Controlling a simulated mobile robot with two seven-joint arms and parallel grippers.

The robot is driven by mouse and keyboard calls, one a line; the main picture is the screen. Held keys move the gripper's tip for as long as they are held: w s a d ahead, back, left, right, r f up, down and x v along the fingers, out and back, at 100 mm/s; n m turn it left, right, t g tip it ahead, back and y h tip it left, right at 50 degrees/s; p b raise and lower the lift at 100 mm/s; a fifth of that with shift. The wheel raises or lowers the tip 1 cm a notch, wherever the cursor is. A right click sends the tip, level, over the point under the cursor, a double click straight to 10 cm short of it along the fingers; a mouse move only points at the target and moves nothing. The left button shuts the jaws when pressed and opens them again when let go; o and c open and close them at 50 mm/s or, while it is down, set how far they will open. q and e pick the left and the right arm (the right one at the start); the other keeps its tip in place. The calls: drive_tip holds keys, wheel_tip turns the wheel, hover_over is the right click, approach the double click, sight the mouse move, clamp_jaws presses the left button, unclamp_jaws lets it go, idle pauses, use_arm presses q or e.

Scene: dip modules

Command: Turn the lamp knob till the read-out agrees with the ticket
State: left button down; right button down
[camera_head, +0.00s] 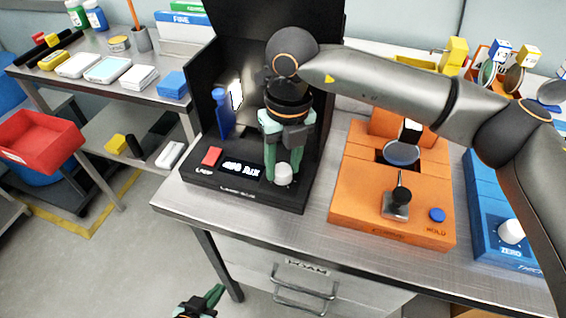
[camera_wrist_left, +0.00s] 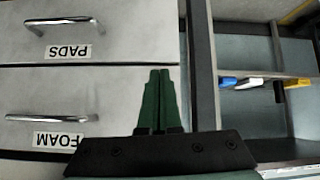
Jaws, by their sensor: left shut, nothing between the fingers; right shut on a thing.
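The black lamp unit (camera_head: 238,196) stands on the metal bench, with a white knob (camera_head: 284,179) at the front right of its base. My right gripper (camera_head: 281,166) points down and is shut on the knob. The lit read-out (camera_head: 241,170) left of the knob ends in "lux"; its digits are too blurred to read. A bright white card (camera_head: 237,95), perhaps the ticket, is at the unit's back wall; I cannot read it. My left gripper (camera_head: 219,290) is shut and empty, low in front of the bench; it also shows in the left wrist view (camera_wrist_left: 159,74).
A red button (camera_head: 211,157) and a blue bottle-like thing (camera_head: 222,115) are left of the read-out. The orange unit (camera_head: 390,215) and a blue unit (camera_head: 487,217) stand to the right. Drawers marked FOAM (camera_wrist_left: 55,140) and PADS (camera_wrist_left: 60,52) are near my left gripper.

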sight(287, 168)
drive_tip(key=shift+r, duration=0.1)
drive_tip(key=shift+c, duration=2)
unclamp_jaws()
wheel_tip(287, 168, up, 12)
drive_tip(key=shift+w+d+r, duration=0.15)
drive_tip(key=shift+d+r, duration=0.05)
drive_tip(key=shift+d, duration=0.15)
